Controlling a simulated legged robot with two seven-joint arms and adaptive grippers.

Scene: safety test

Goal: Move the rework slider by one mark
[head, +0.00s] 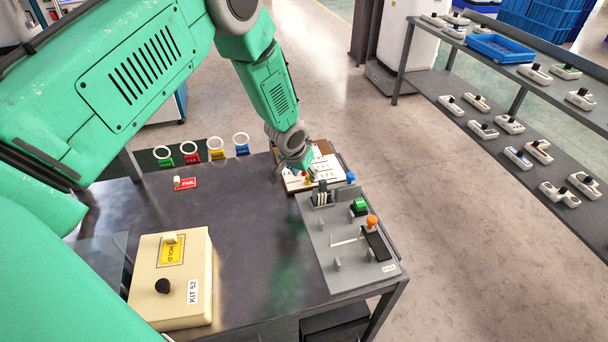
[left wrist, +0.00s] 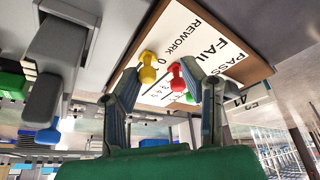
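A white board in a brown frame (head: 326,163) lies at the table's far right edge. In the left wrist view the board (left wrist: 228,25) carries the printed words PASS, FAIL and REWORK. A yellow knob (left wrist: 148,70) stands by REWORK, and a red knob (left wrist: 177,78) stands by FAIL. My left gripper (head: 303,168) is over the board. In the left wrist view its fingers (left wrist: 160,77) are spread, with the yellow knob near one fingertip and the red knob near the other. I cannot tell whether either is touched. My right gripper is not in view.
A blue knob (head: 351,177) is close to the board. A cream KIT 52 box (head: 147,285) stands front left. The middle of the table (head: 250,220) is clear.

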